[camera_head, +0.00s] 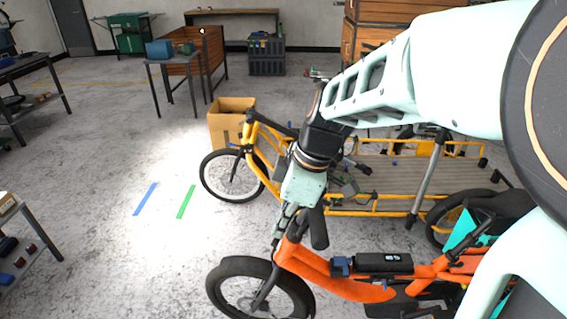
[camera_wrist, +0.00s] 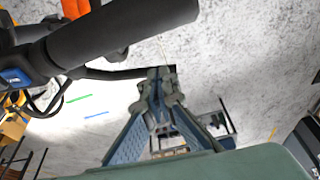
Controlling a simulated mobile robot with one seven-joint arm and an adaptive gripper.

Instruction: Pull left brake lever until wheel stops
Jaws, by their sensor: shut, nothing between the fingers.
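The orange cargo bike (camera_head: 345,285) stands at the lower middle of the head view, with its black front wheel (camera_head: 225,284) on the floor. Its black handlebar grip (camera_head: 319,228) is beside my gripper (camera_head: 280,224). In the wrist view the thick black grip (camera_wrist: 125,30) crosses the upper left. The thin dark brake lever (camera_wrist: 105,73) runs below it towards the fingertips of my gripper (camera_wrist: 160,76). The fingers are shut and overlap the lever's outer end in the picture. Whether they touch it is unclear. Whether the wheel turns cannot be told.
A yellow cargo bike (camera_head: 350,208) with a long deck stands just behind the orange one. A cardboard box (camera_head: 229,126) is behind its front wheel. Shelving (camera_head: 25,245) stands at the left. The floor with blue tape (camera_head: 145,199) and green tape (camera_head: 186,202) is clear.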

